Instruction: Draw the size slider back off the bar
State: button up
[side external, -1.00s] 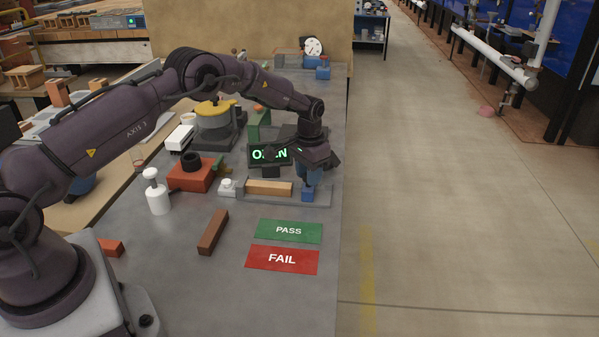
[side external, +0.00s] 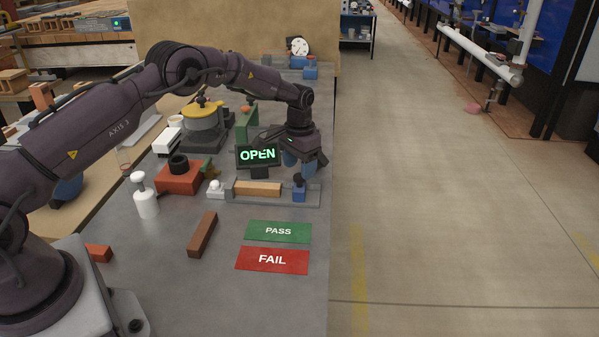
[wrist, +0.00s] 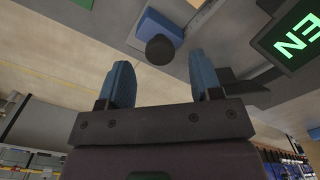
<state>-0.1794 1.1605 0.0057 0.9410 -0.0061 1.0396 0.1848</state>
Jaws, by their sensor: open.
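The size slider (side external: 299,194) is a blue block with a dark round knob, at the right end of the grey gauge fixture (side external: 314,197). The tan bar (side external: 257,188) lies in the fixture, and a small gap shows between its right end and the slider. My gripper (side external: 293,163) is open and empty, with its blue fingers above the slider. In the wrist view, the slider's blue body (wrist: 158,27) and its knob (wrist: 160,49) show beyond and between the open fingers of my gripper (wrist: 160,60), with space on both sides of the knob.
A display reading OPEN (side external: 258,156) stands just behind the fixture, close to my gripper. A white button (side external: 215,188) and a red block with a black ring (side external: 179,176) are to the left.

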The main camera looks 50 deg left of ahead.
aim_at(294, 190)
notch_tip(294, 190, up, 10)
jog(key=shift+r, duration=0.25)
jog(key=s+d+r+t, duration=0.2)
jog(key=s+r, duration=0.3)
jog(key=s, duration=0.6)
jog(key=s+d+r+t, duration=0.1)
jog(key=s+d+r, duration=0.3)
jog(key=s, duration=0.8)
jog(key=s+d+r+t, duration=0.2)
jog(key=s+d+r, duration=0.2)
jog(key=s+r, duration=0.3)
jog(key=s, duration=0.5)
jog(key=shift+s+t, duration=0.15)
jog(key=shift+t, duration=0.15)
